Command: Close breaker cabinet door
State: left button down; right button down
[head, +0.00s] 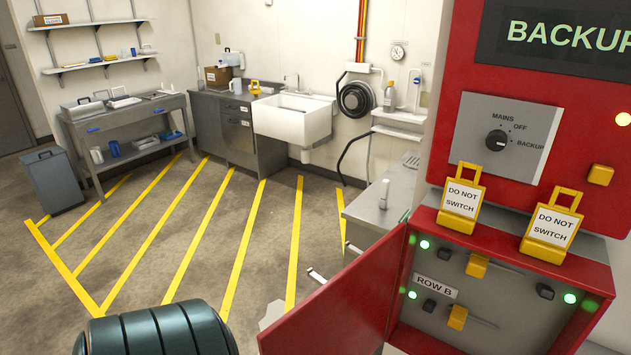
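The red breaker cabinet (422,337) is at the lower right, below the red backup panel. Its red door (345,304) stands wide open, swung out from the cabinet's left edge toward the lower left. A small pale handle (317,275) sticks out near the door's free edge. Inside the cabinet I see a "ROW B" label (435,287), yellow breaker levers (477,265), dark knobs and lit green lamps. The cabinet's lower part is cut off by the frame. Neither of my grippers is in view.
Two yellow "DO NOT SWITCH" tags (463,199) (551,228) stand at the cabinet's top edge. Above is a selector knob (497,140). A steel counter (378,212) stands behind the door. Yellow-striped floor (215,228) is clear to the left.

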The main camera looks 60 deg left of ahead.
aim_at(348, 313)
jog(key=j+z, duration=0.1)
jog(key=j, duration=0.4)
jog(key=k+j+z, duration=0.1)
jog(key=j, duration=0.45)
jog(key=k+j+z, duration=0.1)
jog(key=j, duration=0.4)
jog(key=k+j+z, duration=0.1)
jog(key=j, duration=0.4)
jog(key=k+j+z, duration=0.1)
jog(key=j, duration=0.4)
